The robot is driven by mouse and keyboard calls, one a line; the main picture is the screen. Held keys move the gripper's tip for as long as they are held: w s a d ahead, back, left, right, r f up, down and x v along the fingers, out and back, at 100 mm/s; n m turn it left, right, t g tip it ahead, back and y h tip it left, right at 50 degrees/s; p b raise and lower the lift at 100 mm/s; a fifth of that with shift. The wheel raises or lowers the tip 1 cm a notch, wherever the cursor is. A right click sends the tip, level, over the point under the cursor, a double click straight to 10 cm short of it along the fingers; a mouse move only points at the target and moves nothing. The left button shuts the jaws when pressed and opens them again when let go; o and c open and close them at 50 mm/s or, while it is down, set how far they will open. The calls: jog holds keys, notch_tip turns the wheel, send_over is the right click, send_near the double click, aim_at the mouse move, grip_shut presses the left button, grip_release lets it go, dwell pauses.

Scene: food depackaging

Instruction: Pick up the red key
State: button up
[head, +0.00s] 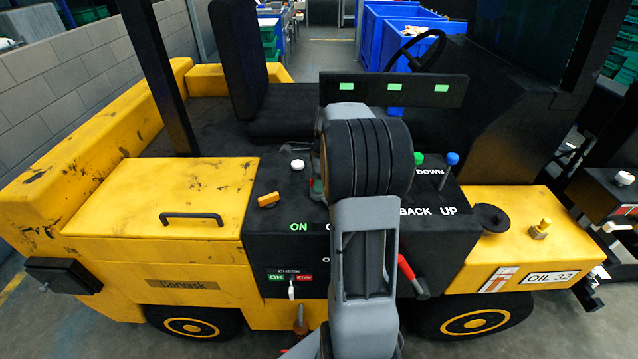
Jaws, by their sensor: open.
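No red key can be made out for certain. A red handle (406,268) shows on the front of the black control panel (285,228), just right of my arm; it looks like a lever. A small reddish and green patch shows at the left edge of my arm, too covered to name. My grey and black arm rises through the middle of the head view and covers the centre of the panel. My gripper is hidden behind the arm, so its place relative to any key does not show.
The panel belongs to a yellow vehicle (150,190). It bears an orange-yellow switch (268,200), a white knob (297,164), a green knob (418,158) and a blue-topped lever (452,159). A black bar with green lights (440,90) and a steering wheel (414,50) stand behind.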

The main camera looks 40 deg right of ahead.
jog(key=shift+f, duration=0.15)
jog(key=shift+c, duration=0.3)
grip_shut()
dwell(0.3)
jog(key=shift+r, duration=0.45)
notch_tip(320, 180, up, 2)
jog(key=s+a+r+b, duration=0.2)
jog(key=s+a+r, duration=0.7)
jog(key=s+r, duration=0.1)
jog(key=shift+s+b, duration=0.3)
jog(key=shift+s, duration=0.15)
